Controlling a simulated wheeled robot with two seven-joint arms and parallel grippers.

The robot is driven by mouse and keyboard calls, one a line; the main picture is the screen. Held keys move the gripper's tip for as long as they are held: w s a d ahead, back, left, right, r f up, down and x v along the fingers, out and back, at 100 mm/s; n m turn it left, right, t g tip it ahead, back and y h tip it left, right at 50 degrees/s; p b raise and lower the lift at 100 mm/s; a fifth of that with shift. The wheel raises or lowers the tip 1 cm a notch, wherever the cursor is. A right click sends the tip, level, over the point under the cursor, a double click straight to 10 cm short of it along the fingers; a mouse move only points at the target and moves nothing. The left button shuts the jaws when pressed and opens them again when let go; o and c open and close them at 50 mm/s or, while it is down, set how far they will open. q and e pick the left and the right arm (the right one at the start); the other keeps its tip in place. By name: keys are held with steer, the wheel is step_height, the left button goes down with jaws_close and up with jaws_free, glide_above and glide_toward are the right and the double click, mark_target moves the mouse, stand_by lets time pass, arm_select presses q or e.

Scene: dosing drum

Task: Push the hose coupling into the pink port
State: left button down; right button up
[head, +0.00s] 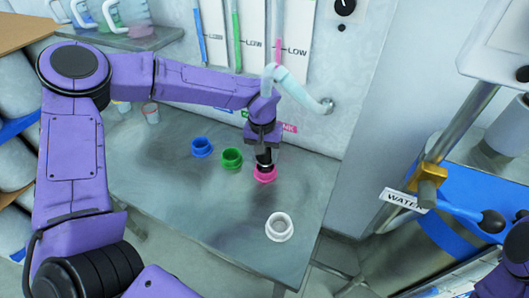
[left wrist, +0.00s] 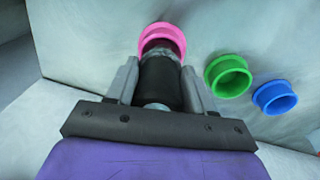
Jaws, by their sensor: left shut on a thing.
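The pink port (head: 265,175) is a ring-shaped socket on the grey metal bench. My left gripper (head: 264,153) is above it, shut on the black hose coupling (left wrist: 160,85). In the left wrist view the coupling's grey front end is at the mouth of the pink port (left wrist: 151,31) and overlaps its near rim. How deep it sits inside is hidden. A pale hose (head: 290,86) runs from a wall fitting to behind my left wrist.
A green port (head: 231,158) and a blue port (head: 202,147) stand left of the pink one; a white port (head: 280,227) stands nearer the front. Small cups (head: 151,113) stand at the back left. A post with a WATER tag (head: 402,200) and a blue lever (head: 458,208) are at right.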

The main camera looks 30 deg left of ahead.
arm_select(q)
steer(key=shift+f, duration=0.15)
steer(key=shift+f, duration=0.95)
steer(key=shift+c, duration=1.7)
jaws_free()
step_height(320, 180, up, 7)
steer(key=p, duration=0.8)
steer(key=shift+r, duration=0.1)
